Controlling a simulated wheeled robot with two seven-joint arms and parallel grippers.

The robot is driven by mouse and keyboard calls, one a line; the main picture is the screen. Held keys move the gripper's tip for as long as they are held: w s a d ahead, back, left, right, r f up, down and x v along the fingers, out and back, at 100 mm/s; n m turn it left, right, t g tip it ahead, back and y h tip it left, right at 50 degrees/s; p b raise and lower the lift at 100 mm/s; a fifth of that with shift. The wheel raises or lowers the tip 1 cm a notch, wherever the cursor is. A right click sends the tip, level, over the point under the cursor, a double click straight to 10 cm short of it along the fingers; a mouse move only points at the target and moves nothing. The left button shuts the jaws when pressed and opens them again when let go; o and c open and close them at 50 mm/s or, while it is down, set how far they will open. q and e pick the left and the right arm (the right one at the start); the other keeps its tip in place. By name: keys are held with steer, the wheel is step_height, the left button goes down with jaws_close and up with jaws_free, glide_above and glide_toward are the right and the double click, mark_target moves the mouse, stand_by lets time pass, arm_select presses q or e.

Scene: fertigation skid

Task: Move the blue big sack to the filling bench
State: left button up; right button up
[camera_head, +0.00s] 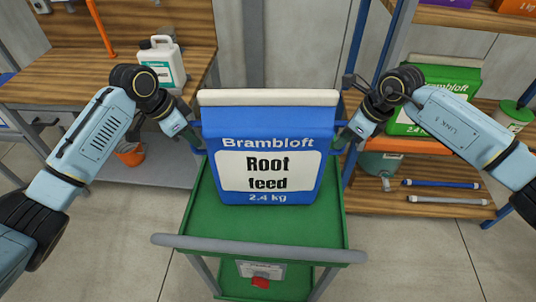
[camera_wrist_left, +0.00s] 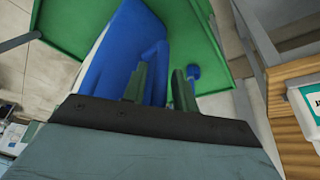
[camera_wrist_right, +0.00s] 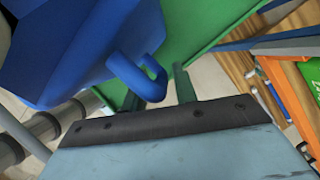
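The blue big sack (camera_head: 265,150), labelled Brambloft Root feed, stands upright on the green cart (camera_head: 240,230) in the head view. It has a pale top band and a blue loop handle on each side. My left gripper (camera_head: 195,139) is at the sack's left handle. In the left wrist view its fingers (camera_wrist_left: 158,88) stand apart with the handle (camera_wrist_left: 157,65) between them. My right gripper (camera_head: 341,139) is at the right handle. In the right wrist view its fingers (camera_wrist_right: 158,95) stand apart around the handle (camera_wrist_right: 150,75), with a gap showing. Firm contact is not visible.
A wooden bench (camera_head: 50,78) stands at the back left with a white jug (camera_head: 160,65) on it. An orange bucket (camera_head: 130,154) is below. A rack at right holds a green sack (camera_head: 440,75). The cart's grey push bar (camera_head: 260,248) faces me.

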arm_select(q)
jaws_close()
arm_select(e)
jaws_close()
stand_by(0.8)
arm_select(q)
steer(key=shift+w+r, duration=0.2)
arm_select(e)
steer(key=shift+w+r, duration=0.2)
steer(key=shift+r, duration=0.05)
